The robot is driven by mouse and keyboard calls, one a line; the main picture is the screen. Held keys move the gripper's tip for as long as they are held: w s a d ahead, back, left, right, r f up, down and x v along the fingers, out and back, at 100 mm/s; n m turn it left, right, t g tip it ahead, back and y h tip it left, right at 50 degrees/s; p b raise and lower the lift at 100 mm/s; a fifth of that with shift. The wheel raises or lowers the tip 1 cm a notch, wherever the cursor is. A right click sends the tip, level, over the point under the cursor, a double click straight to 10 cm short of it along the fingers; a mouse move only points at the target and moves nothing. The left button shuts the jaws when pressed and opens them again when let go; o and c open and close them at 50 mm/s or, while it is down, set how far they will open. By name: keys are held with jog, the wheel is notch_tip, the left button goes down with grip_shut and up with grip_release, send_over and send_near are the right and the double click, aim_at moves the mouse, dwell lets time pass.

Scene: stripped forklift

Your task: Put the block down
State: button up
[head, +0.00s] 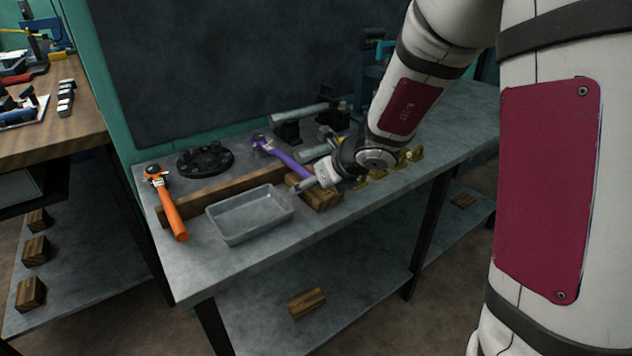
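A brown wooden block (324,200) is at the front of the grey bench top (375,205), just right of the grey tray (222,227). My gripper (303,186) reaches in from the right, low over the block, with its fingers pointing left toward the tray. The fingers are small and partly merge with the wood behind them. I cannot tell whether they grip the block or only overlap it in this view, nor whether the block rests fully on the bench.
An orange-handled tool (172,208) lies left of the tray. A long wooden beam (215,193), a purple-handled tool (288,157) and a black round part (205,160) are behind it. Small brass parts (415,154) stand to the right. Another block (307,302) lies on the lower shelf.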

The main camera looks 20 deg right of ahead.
jog(key=shift+r, duration=0.15)
jog(key=p+v, duration=0.5)
jog(key=v, duration=0.7)
jog(key=shift+p, duration=0.3)
